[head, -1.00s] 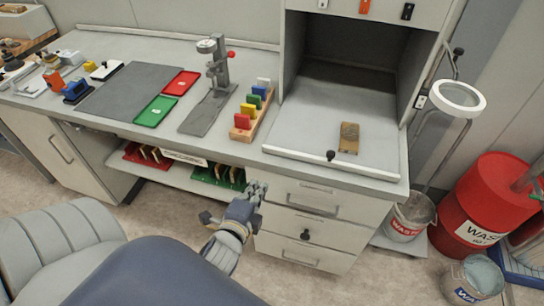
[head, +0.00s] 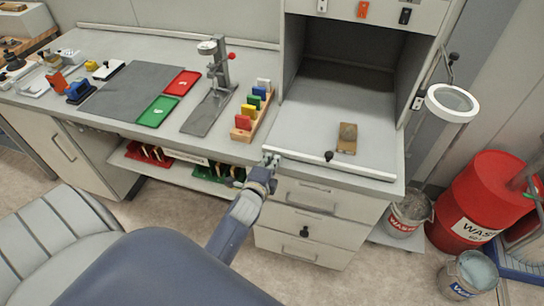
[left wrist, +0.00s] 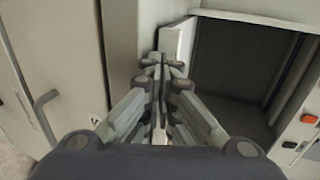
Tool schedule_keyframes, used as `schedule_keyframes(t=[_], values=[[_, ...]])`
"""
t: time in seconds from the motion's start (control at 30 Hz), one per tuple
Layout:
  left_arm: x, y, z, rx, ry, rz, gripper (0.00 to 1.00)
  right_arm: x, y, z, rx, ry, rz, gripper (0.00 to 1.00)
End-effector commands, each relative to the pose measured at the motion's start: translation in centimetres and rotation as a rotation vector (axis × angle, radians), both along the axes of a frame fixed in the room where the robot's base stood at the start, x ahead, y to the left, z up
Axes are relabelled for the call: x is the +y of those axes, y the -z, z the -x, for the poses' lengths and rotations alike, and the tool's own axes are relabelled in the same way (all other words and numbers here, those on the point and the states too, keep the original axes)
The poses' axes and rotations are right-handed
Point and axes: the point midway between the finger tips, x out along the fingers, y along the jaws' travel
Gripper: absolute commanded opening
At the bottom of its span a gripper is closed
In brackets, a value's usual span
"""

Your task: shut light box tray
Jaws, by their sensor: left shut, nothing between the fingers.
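The light box (head: 345,60) is a grey booth with a dark inside at the back right of the bench. Its pale grey tray (head: 305,125) lies pulled out in front of it, with a white front edge (head: 340,165) and a black knob (head: 328,156). A small brown sample block (head: 347,138) rests on the tray. My left gripper (head: 270,160) is shut and empty at the left front corner of the tray; I cannot tell whether it touches. It also shows in the left wrist view (left wrist: 163,65), with a dark opening behind it. My right gripper is not in view.
Coloured blocks in a wooden rack (head: 252,113) stand just left of the tray. A stand with a red knob (head: 217,70) is farther left. Drawers (head: 315,215) lie below the tray. A ring lamp (head: 452,100) and red waste drum (head: 480,200) stand at the right.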

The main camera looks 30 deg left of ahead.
Motion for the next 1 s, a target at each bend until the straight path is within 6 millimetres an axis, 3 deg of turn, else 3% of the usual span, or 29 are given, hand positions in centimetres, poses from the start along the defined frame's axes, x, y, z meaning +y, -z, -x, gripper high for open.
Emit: schedule_keyframes(t=[0.67,0.87,1.0], values=[[0.4,0.0,-1.4,-0.001,0.000,0.000,0.00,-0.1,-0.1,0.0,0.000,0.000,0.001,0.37],[1.1,0.1,-3.9,-0.003,0.000,-0.002,0.00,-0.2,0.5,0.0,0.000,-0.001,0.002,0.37],[2.1,0.1,-7.0,-0.005,0.000,-0.002,0.00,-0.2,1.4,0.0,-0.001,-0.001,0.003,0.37]])
